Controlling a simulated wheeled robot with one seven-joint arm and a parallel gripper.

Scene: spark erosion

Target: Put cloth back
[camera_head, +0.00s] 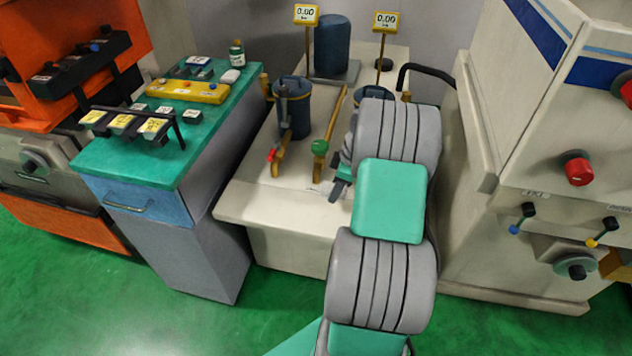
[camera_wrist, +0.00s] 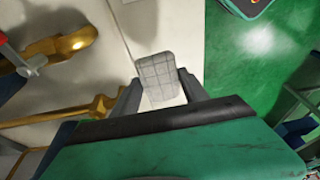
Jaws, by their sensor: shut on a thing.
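The cloth is a pale grey, quilted-looking pad (camera_wrist: 159,78). In the wrist view it sits between the two dark fingers of my gripper (camera_wrist: 160,90), which is shut on it. Its lower end is hidden behind the gripper's body. In the head view my gripper (camera_head: 339,190) shows as dark fingers over the front right of the cream unit (camera_head: 255,205).
Brass pipes with a red lever (camera_head: 271,156) and a green knob (camera_head: 320,147) stand left of my gripper. Blue canisters (camera_head: 332,45) stand behind. A green-topped cabinet (camera_head: 135,165) with a yellow box (camera_head: 187,91) and trays is further left. Green floor (camera_head: 190,325) lies in front.

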